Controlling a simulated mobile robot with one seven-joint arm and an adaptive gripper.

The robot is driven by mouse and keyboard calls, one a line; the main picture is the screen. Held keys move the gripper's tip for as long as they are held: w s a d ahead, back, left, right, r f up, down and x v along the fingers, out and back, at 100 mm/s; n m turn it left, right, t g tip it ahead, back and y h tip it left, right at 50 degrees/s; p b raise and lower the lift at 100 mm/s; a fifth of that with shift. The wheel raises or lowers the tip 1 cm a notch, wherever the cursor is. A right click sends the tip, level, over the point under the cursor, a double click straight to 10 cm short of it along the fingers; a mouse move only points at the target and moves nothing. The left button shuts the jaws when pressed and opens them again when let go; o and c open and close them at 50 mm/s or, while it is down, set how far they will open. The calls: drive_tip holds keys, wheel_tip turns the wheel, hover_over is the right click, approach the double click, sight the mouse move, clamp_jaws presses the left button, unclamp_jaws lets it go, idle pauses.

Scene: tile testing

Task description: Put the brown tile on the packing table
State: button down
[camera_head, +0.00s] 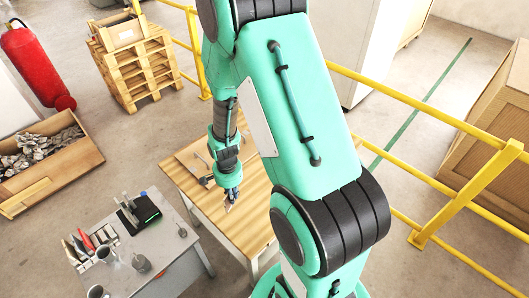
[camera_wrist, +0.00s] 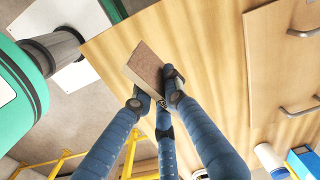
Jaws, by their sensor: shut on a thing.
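The brown tile (camera_wrist: 146,68) is a flat, thin slab with a paler edge. My gripper (camera_wrist: 158,92) is shut on it, with blue fingers at its lower right side. In the head view my gripper (camera_head: 231,196) hangs over a light wooden table (camera_head: 250,222), and the tile there is small and hard to make out. The wooden tabletop (camera_wrist: 205,45) lies behind the tile in the wrist view. The tile is tilted in the grip and appears apart from the tabletop. The fingers hide part of the tile.
A wooden tray or board (camera_wrist: 262,75) with metal handles lies on the wooden table. A grey table (camera_head: 165,262) with tools and cups stands at front left. Yellow railings (camera_head: 420,115) run behind. The wooden table's near part looks clear.

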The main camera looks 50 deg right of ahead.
drive_tip(key=s+d+m, duration=0.1)
drive_tip(key=s+m, duration=0.3)
drive_tip(key=s, duration=1.1)
drive_tip(key=shift+s+d+f+p, duration=0.1)
drive_tip(key=shift+s+f+p, duration=0.1)
drive_tip(key=shift+f, duration=1.1)
drive_tip(key=shift+s+f+p, duration=0.15)
drive_tip(key=shift+f+p, duration=0.05)
drive_tip(key=shift+f, duration=1.05)
drive_tip(key=w+d+b, duration=0.1)
drive_tip(key=w+d, duration=0.2)
drive_tip(key=w, duration=0.4)
drive_tip(key=w+d+f+b, duration=0.1)
drive_tip(key=w+d, duration=0.2)
drive_tip(key=w, duration=0.4)
drive_tip(key=shift+w+d+f, duration=0.2)
drive_tip(key=shift+w+d, duration=0.05)
drive_tip(key=shift+d, duration=0.15)
drive_tip(key=shift+f+b, duration=0.65)
drive_tip(key=shift+f, duration=1.15)
